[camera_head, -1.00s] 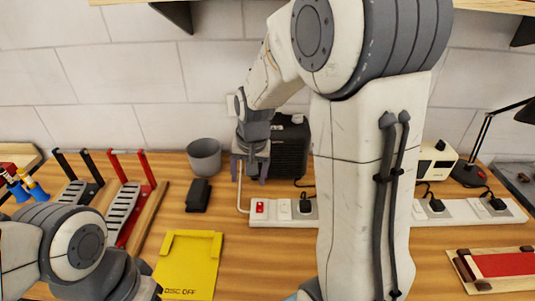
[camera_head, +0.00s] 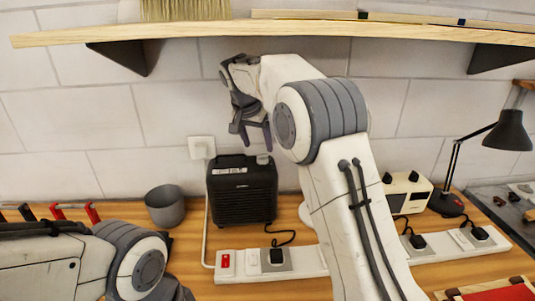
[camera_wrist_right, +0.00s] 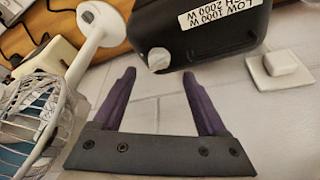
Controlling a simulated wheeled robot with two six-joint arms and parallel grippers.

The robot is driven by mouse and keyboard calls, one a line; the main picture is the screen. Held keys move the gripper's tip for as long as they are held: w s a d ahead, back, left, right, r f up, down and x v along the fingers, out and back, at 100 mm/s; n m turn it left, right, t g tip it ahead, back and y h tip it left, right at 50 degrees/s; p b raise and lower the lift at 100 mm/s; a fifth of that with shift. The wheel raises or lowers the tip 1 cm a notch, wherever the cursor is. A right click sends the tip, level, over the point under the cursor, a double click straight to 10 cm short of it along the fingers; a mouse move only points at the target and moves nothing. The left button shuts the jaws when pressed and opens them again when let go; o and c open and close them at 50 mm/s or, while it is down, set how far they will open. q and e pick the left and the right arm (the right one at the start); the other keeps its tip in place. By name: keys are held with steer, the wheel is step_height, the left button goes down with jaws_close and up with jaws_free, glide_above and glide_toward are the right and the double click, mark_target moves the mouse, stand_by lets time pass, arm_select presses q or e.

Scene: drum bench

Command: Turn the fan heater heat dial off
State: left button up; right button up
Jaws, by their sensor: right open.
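The fan heater (camera_head: 243,192) is a black box standing on the bench against the wall. Its heat dial (camera_head: 262,160) is a small pale knob at the top right. In the right wrist view the dial (camera_wrist_right: 158,60) shows beside a white label reading LOW 1000 W and, partly cut off, 2000 W. My right gripper (camera_head: 257,136) is above the heater, fingers pointing down. In the right wrist view its two purple fingers (camera_wrist_right: 159,75) are apart, with the dial appearing between and beyond their tips. They hold nothing. My left arm shows at the lower left; its gripper is out of frame.
A wooden shelf (camera_head: 300,30) runs overhead. A grey cup (camera_head: 165,205) stands left of the heater. A power strip (camera_head: 300,262) with a red switch lies in front. A cream device (camera_head: 408,192) and a black lamp (camera_head: 508,132) stand right. A wall socket (camera_head: 201,147) is close by.

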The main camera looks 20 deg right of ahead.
mark_target(261, 155)
steer(key=shift+p+x, duration=0.35)
steer(key=shift+x, duration=2.4)
steer(key=shift+d, duration=0.1)
jaws_close()
